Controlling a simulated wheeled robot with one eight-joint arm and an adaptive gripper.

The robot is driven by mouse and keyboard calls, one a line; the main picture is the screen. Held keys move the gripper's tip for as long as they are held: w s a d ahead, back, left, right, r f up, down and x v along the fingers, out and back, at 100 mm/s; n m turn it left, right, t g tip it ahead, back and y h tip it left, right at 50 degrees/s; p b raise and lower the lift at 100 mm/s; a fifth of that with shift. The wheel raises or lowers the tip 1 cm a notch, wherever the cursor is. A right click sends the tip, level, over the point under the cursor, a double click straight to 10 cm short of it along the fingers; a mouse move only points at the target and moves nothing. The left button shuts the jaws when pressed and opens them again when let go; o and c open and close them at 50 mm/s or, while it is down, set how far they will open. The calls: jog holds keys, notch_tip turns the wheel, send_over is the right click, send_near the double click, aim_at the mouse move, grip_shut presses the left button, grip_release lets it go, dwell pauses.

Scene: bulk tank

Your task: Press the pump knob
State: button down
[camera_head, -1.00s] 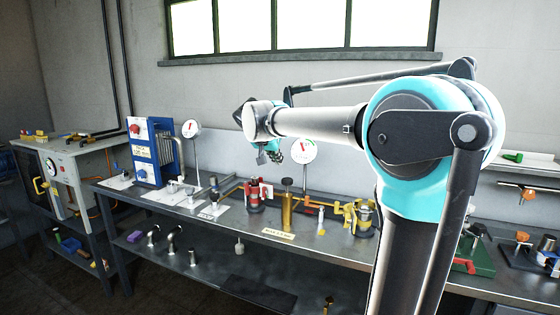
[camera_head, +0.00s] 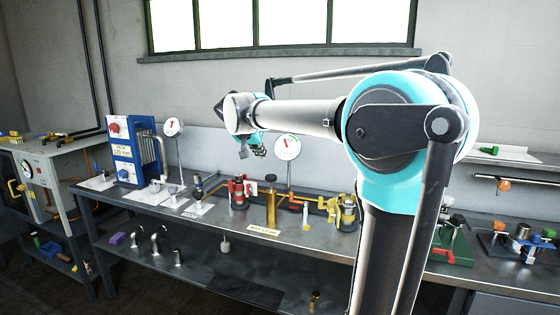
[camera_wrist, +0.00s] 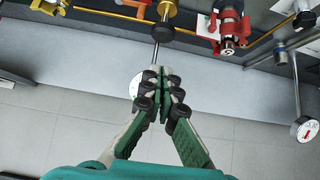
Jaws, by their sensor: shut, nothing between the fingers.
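A brass cylinder (camera_head: 271,207) stands upright on the bench with a dark round knob (camera_head: 270,178) on top, which I take as the pump knob. In the wrist view the dark knob (camera_wrist: 160,32) is near the top, with the brass body (camera_wrist: 167,9) beyond it. My gripper (camera_head: 258,151) is above the bench, up and left of the knob in the head view. In the wrist view my gripper (camera_wrist: 163,76) has its fingers together and empty. The fingertips are apart from the knob and partly hide a white gauge.
A white dial gauge (camera_head: 287,147) stands behind the brass cylinder. A red fitting (camera_head: 239,194) is to its left, a yellow valve (camera_head: 347,212) to its right. A blue framed unit (camera_head: 132,150) stands further left. A yellowish label (camera_head: 263,231) lies in front.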

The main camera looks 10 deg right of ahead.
notch_tip(320, 180, up, 2)
jog(key=shift+r, duration=0.15)
jog(key=shift+d, duration=0.1)
send_over(270, 177)
notch_tip(270, 177, down, 7)
jog(key=shift+s, duration=0.1)
notch_tip(270, 177, down, 3)
jog(key=shift+f, duration=0.55)
